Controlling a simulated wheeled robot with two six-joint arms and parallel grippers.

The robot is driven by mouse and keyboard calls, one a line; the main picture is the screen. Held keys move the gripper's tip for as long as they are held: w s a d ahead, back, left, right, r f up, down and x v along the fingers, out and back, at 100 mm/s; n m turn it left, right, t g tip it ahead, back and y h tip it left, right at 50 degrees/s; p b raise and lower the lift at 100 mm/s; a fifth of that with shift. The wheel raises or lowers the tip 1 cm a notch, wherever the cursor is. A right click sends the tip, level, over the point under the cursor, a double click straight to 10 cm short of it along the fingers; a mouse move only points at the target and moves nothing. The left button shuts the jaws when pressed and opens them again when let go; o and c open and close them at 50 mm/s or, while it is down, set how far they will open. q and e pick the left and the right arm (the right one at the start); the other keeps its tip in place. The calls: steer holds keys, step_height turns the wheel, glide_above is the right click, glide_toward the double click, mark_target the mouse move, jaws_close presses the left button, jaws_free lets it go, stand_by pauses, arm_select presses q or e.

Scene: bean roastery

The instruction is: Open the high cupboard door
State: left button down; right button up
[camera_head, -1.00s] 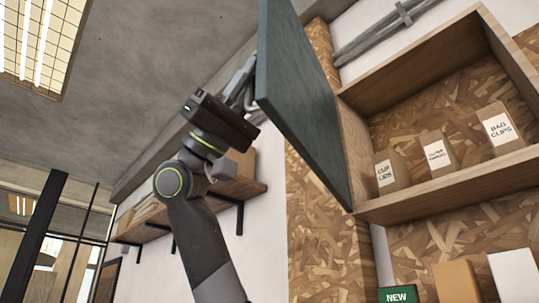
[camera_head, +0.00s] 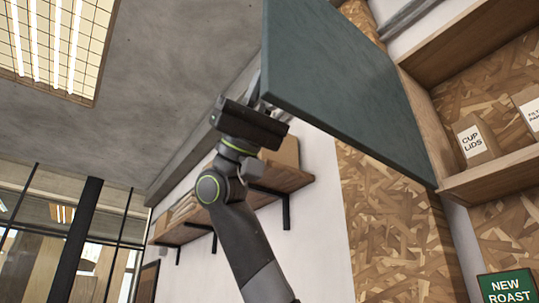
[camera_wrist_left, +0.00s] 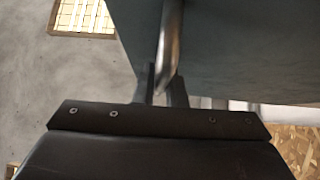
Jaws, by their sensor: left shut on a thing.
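The high cupboard (camera_head: 478,188) is on the right in the head view, with its dark green door (camera_head: 345,85) swung wide open to the left. The shelf inside shows a box labelled cup lids (camera_head: 477,140) and part of another box. My left gripper (camera_head: 257,90) is at the door's free edge, its fingertips partly hidden behind the door. In the left wrist view the fingers (camera_wrist_left: 162,84) are shut on the metal bar handle (camera_wrist_left: 171,35) of the door. My right gripper is in neither view.
A wooden wall shelf (camera_head: 280,179) on black brackets runs behind my left arm. A ceiling lamp (camera_head: 62,38) hangs at the upper left.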

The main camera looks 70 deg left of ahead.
arm_select(q)
steer(key=c, duration=1.5)
jaws_free()
steer(key=shift+d, duration=0.15)
steer(key=b+v, duration=0.8)
steer(key=v, duration=0.9)
steer(key=shift+b, duration=0.35)
